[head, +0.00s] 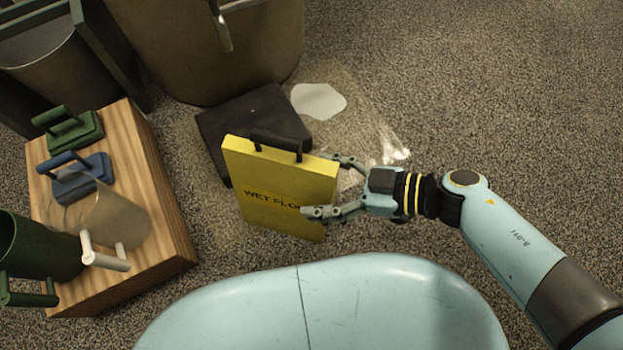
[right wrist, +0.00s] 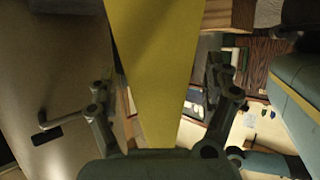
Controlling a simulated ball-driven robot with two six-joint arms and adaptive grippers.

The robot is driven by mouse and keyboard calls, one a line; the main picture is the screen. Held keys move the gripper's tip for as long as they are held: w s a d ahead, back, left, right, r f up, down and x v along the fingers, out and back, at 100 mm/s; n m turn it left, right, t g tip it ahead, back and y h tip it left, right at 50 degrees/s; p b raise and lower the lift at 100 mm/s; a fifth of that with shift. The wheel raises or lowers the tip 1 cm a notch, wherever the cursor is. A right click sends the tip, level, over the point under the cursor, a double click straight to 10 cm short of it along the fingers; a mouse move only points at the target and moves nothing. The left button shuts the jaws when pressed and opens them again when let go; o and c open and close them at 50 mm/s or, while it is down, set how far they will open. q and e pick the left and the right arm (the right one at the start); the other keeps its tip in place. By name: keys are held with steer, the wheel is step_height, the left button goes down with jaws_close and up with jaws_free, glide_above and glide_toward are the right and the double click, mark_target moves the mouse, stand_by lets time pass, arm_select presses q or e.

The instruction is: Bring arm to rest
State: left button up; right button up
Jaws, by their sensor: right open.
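My right gripper (head: 335,187) reaches in from the right in the head view. Its open fingers stand on either side of the right edge of a yellow wet floor sign (head: 262,207) with a black handle on top. The sign stands upright on the floor. In the right wrist view the sign (right wrist: 152,70) fills the middle, between the spread fingers of the right gripper (right wrist: 160,95). Gaps show beside the sign there; whether a finger touches it I cannot tell. My left gripper is not in view.
A dark mat (head: 215,125) lies behind the sign, and a white puddle (head: 318,101) and clear film lie past it. A wooden box (head: 170,235) with green and blue handled blocks and jugs stands left. A large brown bin (head: 200,50) stands behind. Carpet at right is clear.

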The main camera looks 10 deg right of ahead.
steer(key=v, duration=0.9)
steer(key=shift+d, duration=0.15)
steer(key=shift+r, duration=0.1)
